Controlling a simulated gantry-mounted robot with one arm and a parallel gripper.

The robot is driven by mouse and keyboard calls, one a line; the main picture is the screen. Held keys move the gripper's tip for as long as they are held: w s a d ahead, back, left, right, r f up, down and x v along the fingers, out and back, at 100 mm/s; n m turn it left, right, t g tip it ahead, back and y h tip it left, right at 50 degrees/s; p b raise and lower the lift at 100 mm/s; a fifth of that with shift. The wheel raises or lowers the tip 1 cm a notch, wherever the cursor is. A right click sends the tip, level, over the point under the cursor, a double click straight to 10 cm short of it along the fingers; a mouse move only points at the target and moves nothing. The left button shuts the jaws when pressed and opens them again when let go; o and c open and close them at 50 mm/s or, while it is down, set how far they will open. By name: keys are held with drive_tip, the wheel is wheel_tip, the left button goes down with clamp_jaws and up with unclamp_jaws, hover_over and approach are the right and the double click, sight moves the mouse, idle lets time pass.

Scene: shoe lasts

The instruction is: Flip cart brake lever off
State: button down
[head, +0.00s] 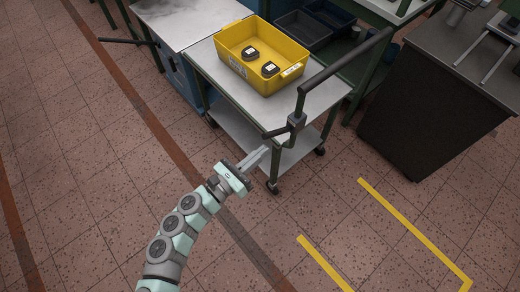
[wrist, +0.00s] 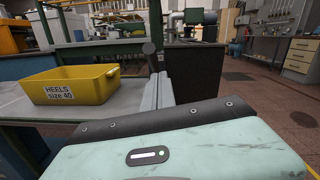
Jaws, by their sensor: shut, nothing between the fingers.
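The cart (head: 218,85) has a grey top, a lower shelf and small casters. A dark push handle (head: 345,62) rises at its near right corner. Below the handle is a dark box on the post, and a short dark lever (head: 275,133) sticks out from it to the left. My gripper (head: 262,152) is shut and empty, its tips just below and left of the lever in the head view. I cannot tell whether they touch it. In the wrist view my fingers (wrist: 156,92) point forward, close to a dark rounded bar end (wrist: 149,48).
A yellow bin (head: 228,58) with two dark pieces stands on the cart; its label reads "HEELS size 40" in the wrist view. A dark cabinet (head: 430,115) stands to the right. Yellow floor tape (head: 415,233) marks open tiled floor. Another table adjoins at the upper left.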

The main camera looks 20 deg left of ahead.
drive_tip(key=r+p+v, duration=0.2)
drive_tip(key=p+v, duration=0.1)
drive_tip(key=v, duration=0.7)
drive_tip(key=shift+s+r, duration=0.25)
drive_tip(key=shift+s, duration=0.05)
